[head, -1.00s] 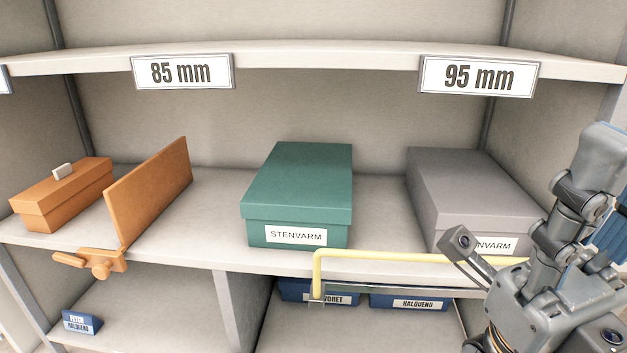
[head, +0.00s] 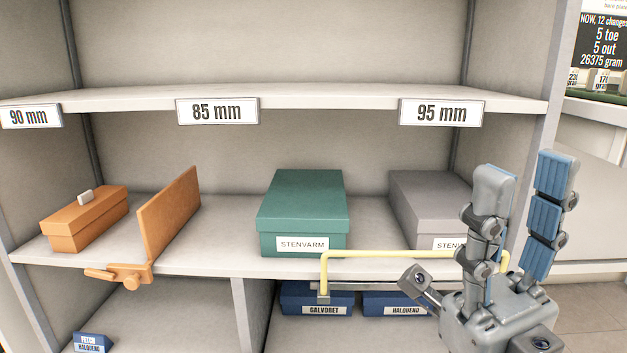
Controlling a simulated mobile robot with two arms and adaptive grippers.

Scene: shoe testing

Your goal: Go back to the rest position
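My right gripper (head: 525,185) is at the lower right of the head view, in front of the shelf unit. Its two long fingers point up, with a clear gap between them and nothing in it. It covers part of the grey shoe box (head: 425,190) and the right end of the yellow rail (head: 380,254). I cannot tell from this view how far it stands from the shelf. My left gripper is not in view.
A green STENVARM box (head: 305,205) stands on the middle shelf (head: 225,225). An orange box (head: 85,220) and upright orange panel (head: 170,215) are at left. Blue boxes (head: 315,300) sit below. A dark sign (head: 605,45) shows beyond the unit's right edge.

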